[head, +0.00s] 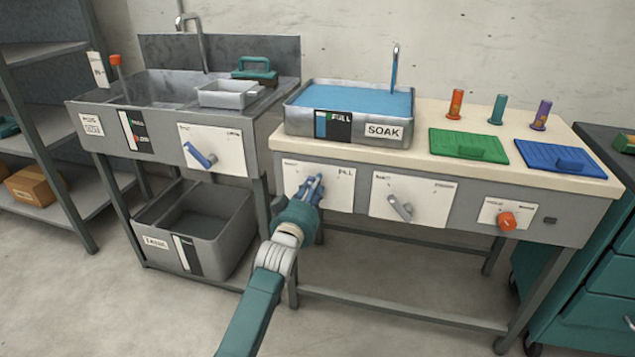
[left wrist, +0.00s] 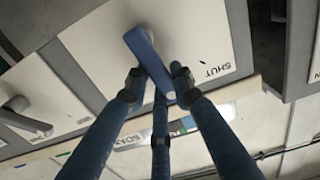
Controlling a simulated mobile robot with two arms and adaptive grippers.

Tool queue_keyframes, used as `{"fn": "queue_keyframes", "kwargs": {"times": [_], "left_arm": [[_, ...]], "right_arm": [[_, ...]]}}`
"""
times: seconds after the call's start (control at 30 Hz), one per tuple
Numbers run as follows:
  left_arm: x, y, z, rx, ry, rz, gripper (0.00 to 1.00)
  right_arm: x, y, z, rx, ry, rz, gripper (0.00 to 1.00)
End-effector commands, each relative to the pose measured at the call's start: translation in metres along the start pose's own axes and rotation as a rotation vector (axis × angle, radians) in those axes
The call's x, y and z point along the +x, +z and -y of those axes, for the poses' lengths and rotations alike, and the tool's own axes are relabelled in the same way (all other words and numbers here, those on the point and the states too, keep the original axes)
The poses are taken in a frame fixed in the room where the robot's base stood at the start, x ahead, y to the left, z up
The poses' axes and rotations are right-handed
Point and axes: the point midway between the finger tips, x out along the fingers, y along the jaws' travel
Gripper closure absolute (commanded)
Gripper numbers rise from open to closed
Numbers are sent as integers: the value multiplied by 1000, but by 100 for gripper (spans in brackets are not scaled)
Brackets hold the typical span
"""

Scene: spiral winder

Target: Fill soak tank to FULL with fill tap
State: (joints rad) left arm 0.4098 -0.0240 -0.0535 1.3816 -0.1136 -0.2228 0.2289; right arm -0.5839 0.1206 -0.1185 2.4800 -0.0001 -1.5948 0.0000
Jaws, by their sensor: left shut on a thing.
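The soak tank (head: 366,131) is a grey metal tub labelled SOAK on the left of the cream bench. Blue water (head: 350,98) stands close to its rim, and a blue stream falls from the spout (head: 395,55) above it. The gauge (head: 333,125) on its front shows blue beside a green FULL mark. My left gripper (head: 312,187) is at the fill tap's white plate (head: 340,194). In the left wrist view its fingers (left wrist: 160,92) are closed around the tap's blue lever (left wrist: 148,58), with SHUT printed nearby. My right gripper is not in view.
Right of the fill plate are a grey-lever plate (head: 400,207) and a red knob (head: 506,221). Green (head: 455,142) and blue (head: 545,155) boards and several coloured pegs are on the bench. A sink (head: 150,90) with its own blue-handled tap (head: 200,155) stands left.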

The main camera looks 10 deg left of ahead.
Motion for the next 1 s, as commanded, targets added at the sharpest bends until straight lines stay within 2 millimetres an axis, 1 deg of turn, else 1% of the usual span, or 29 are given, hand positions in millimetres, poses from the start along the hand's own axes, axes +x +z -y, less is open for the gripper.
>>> {"fn": "queue_keyframes", "kwargs": {"times": [0.03, 0.2, 0.27, 0.3, 0.4, 0.5, 0.7, 1.0], "left_arm": [[0, -3, 2, -36, -1, 2, 100], [0, -3, 9, -178, -1, 2, 100], [0, -2, 12, -233, -1, 3, 100], [0, -1, 14, -268, -1, 3, 100], [0, 0, 18, -351, -1, 2, 100], [0, 2, 22, -424, -1, 2, 100], [0, 4, 28, -538, -1, 2, 100], [0, 6, 31, -620, 0, 1, 100]], "right_arm": [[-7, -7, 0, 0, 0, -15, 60], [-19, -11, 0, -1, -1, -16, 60], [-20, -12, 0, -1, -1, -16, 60], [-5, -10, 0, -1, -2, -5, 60], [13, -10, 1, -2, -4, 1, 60], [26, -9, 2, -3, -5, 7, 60], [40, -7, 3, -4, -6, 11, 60], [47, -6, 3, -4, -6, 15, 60]]}}
